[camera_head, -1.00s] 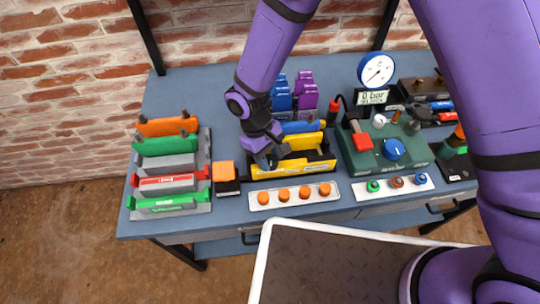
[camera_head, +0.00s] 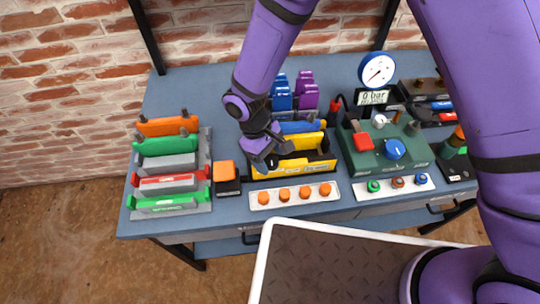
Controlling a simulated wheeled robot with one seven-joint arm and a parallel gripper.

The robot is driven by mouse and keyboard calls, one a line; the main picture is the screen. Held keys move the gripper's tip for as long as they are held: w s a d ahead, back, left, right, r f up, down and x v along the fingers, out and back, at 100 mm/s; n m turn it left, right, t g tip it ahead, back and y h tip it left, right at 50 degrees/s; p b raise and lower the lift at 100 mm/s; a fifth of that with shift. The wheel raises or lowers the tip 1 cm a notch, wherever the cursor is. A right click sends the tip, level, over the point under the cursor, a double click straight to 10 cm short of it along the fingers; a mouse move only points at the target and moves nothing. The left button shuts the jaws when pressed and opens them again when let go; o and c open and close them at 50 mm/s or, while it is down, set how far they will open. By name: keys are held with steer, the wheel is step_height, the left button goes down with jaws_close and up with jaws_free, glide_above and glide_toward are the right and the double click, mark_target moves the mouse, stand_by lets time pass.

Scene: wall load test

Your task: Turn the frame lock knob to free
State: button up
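My gripper (camera_head: 267,162) is over the left end of a black and yellow frame (camera_head: 292,172) on the blue workbench. Its dark fingers point down there. They are too small to tell whether they are open or shut, or whether they touch anything. A yellow block (camera_head: 303,142) and a blue block (camera_head: 301,127) stand at the frame, just right of my gripper. I cannot make out a frame lock knob for certain; my gripper hides the frame's left end.
A white strip with orange knobs (camera_head: 258,206) lies in front of the frame. An orange-topped black box (camera_head: 226,189) is close on the left, beside a rack of clamps (camera_head: 203,206). A green pump unit (camera_head: 416,157) with a gauge (camera_head: 377,70) stands right.

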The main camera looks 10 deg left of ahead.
steer(key=shift+r, duration=0.1)
steer(key=v, duration=1)
steer(key=shift+r, duration=0.3)
steer(key=shift+a, duration=0.15)
steer(key=w+d+r+m+t+y, duration=0.1)
steer(key=w+d+r+m+y, duration=0.15)
steer(key=d+r, duration=0.85)
steer(key=w+d+r+m+t+y, duration=0.1)
steer(key=w+d+r+m+t, duration=0.2)
steer(key=d+r, duration=0.8)
steer(key=s+d+r+m+t, duration=0.1)
steer(key=s+d+r+m, duration=0.2)
steer(key=s+d, duration=0.5)
steer(key=s+d+r+m+t, duration=0.2)
steer(key=s+d+r+m, duration=0.2)
steer(key=d, duration=0.7)
steer(key=s+r, duration=0.2)
steer(key=s, duration=0.1)
steer(key=shift+s+d, duration=0.2)
steer(key=shift+s, duration=0.15)
